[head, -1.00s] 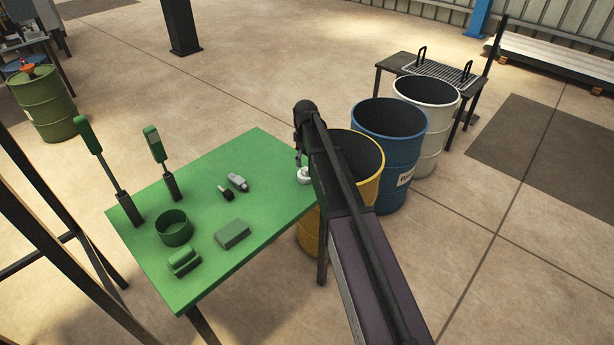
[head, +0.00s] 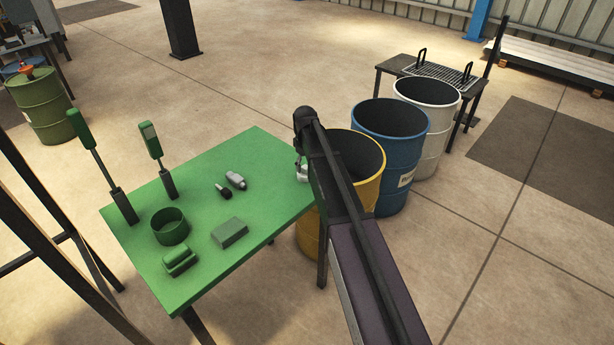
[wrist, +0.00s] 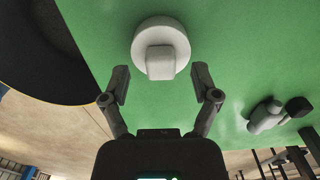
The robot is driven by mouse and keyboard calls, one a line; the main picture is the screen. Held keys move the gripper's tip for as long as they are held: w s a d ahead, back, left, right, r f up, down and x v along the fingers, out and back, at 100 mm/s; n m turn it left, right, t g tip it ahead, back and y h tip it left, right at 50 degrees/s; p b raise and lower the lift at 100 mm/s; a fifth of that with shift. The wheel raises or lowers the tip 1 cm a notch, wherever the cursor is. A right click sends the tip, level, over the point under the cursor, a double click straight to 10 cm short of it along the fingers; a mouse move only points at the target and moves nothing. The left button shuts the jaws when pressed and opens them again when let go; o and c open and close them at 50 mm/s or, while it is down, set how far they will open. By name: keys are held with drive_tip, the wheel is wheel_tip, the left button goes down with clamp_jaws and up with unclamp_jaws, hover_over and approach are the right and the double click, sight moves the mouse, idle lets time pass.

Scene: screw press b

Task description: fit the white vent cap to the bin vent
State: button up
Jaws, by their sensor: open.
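The white vent cap (wrist: 160,45) is a round disc with a squarish raised knob, lying on the green table near its edge. In the wrist view its knob points toward my gripper (wrist: 161,84). My gripper is open, with one finger on each side and the fingertips just short of the disc; I see no contact. In the head view the gripper (head: 301,168) is over the table's right corner and partly covers the cap. I cannot make out the bin vent in either view.
Yellow (head: 369,190), blue (head: 390,150) and white (head: 436,130) open drums stand right of the green table (head: 200,275). The yellow one is close to the cap. Grey and black small parts (head: 235,180), a green ring (head: 170,227) and green blocks lie on the table.

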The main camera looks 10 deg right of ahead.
drive_tip(key=shift+f+b, duration=0.4)
drive_tip(key=shift+f, duration=0.35)
clamp_jaws()
